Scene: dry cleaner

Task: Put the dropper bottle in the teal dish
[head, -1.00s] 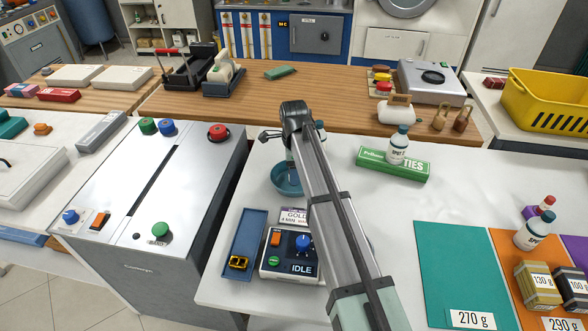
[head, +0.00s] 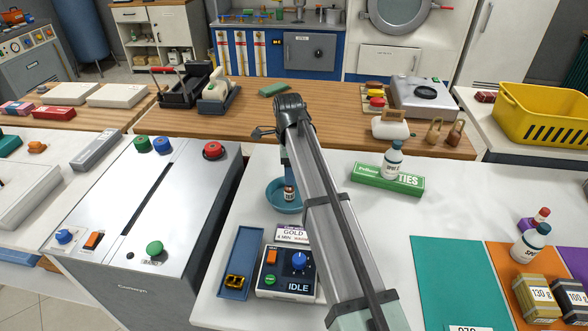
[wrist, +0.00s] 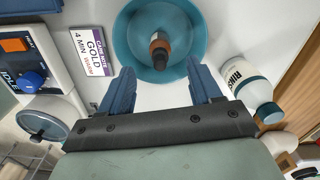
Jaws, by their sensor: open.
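The dropper bottle (wrist: 158,46), small and brown with a black top, is inside the teal dish (wrist: 196,58) in the wrist view. In the head view, the bottle (head: 289,193) shows inside the dish (head: 272,203), partly beside my arm. It looks upright, though its base is hard to make out. My gripper (wrist: 163,86) is open. Its two blue fingers are spread apart with nothing between them, and the bottle lies beyond their tips in the wrist view. In the head view my arm hides part of the dish and most of the gripper.
A white rinse bottle (wrist: 246,80) stands close to the right finger in the wrist view. A gold label card (head: 292,233), control box (head: 281,281) and blue tray (head: 239,264) lie in front of the dish.

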